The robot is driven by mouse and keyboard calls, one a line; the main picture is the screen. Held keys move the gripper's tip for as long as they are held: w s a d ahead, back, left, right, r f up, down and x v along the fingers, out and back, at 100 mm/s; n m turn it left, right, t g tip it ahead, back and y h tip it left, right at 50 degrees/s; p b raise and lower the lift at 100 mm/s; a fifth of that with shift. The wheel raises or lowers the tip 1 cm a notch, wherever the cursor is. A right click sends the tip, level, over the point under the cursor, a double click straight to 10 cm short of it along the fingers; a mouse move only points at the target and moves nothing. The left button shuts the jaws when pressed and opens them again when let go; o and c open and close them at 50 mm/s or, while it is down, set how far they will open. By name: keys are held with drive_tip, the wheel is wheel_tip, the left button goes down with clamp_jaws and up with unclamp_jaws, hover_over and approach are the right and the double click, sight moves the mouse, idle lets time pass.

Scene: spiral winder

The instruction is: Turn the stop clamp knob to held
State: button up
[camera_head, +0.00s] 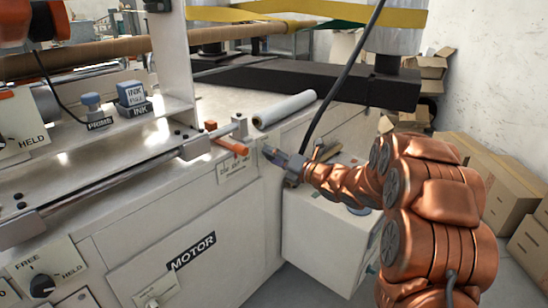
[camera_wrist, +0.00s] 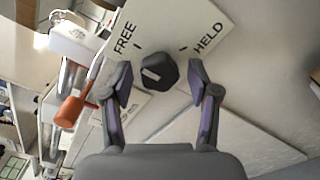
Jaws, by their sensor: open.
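The dark stop clamp knob (camera_wrist: 160,71) sits on a white plate (camera_wrist: 165,22) marked FREE at left and HELD at right in the wrist view. Its pale pointer mark lies on the left side, toward FREE. My gripper (camera_wrist: 160,80) is open around the knob, with one finger on each side and a visible gap at both. In the head view my gripper (camera_head: 272,153) is at the machine's right end, by the orange handle (camera_head: 228,139). I cannot make out this knob in the head view.
The orange handle also shows left of my fingers in the wrist view (camera_wrist: 77,107). Another FREE/HELD knob (camera_head: 42,285) is at the lower left. A white roll (camera_head: 285,108) lies on the machine top. A white box (camera_head: 325,235) stands below my gripper; cardboard boxes (camera_head: 490,180) line the right wall.

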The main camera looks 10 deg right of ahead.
drive_tip(key=shift+w, duration=0.1)
drive_tip(key=shift+c, duration=0.2)
clamp_jaws()
idle(0.4)
drive_tip(key=shift+r+m, duration=0.1)
drive_tip(key=shift+m, duration=0.3)
drive_tip(key=m+p, duration=2)
drive_tip(key=m, duration=0.3)
drive_tip(key=shift+r+p, duration=0.1)
drive_tip(key=shift+p, duration=0.3)
